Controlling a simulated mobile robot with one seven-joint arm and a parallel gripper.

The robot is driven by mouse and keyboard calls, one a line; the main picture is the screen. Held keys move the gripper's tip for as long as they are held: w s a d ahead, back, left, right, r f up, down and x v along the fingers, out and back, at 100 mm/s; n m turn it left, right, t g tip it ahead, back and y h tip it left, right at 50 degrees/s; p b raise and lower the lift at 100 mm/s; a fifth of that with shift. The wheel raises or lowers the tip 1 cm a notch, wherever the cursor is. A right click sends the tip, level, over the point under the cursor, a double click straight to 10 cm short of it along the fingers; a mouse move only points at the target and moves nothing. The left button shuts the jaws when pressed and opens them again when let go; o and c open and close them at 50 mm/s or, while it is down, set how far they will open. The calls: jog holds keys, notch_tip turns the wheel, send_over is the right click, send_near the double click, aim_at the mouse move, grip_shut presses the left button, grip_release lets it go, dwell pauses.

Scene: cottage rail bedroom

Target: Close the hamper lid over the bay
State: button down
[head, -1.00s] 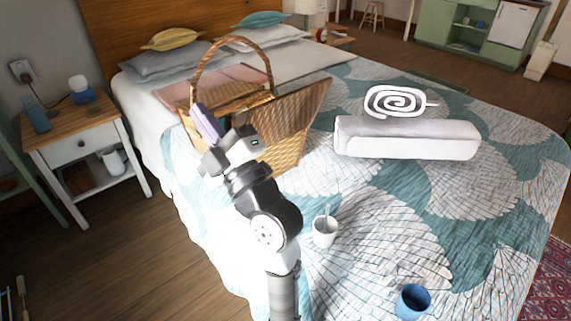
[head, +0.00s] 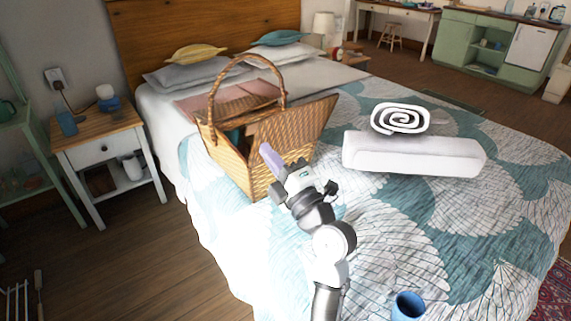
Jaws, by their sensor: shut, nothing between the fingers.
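The wicker hamper (head: 228,160) stands on the bed, with an arched handle (head: 247,60) over it. Its right-hand lid (head: 292,122) stands raised and leans outward to the right. The bay beneath is partly visible, with something dark teal (head: 236,134) inside. My gripper (head: 266,150) is shut and empty, its pale purple fingers pointing up and left. In the picture it overlaps the hamper's front right side, just below the raised lid. I cannot tell whether it touches the wicker. My wrist hides part of the hamper's lower right side.
A rolled white bundle (head: 412,154) and a white spiral roll (head: 401,118) lie right of the hamper. A blue cup (head: 407,307) stands near the bed's front. A nightstand (head: 98,134) is at left. The quilt between hamper and bundle is clear.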

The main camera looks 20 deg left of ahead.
aim_at(251, 130)
jog(key=p+x, duration=0.1)
jog(key=x, duration=0.3)
jog(key=shift+r+p, duration=0.1)
jog(key=shift+p, duration=0.25)
jog(key=shift+w+a, duration=0.2)
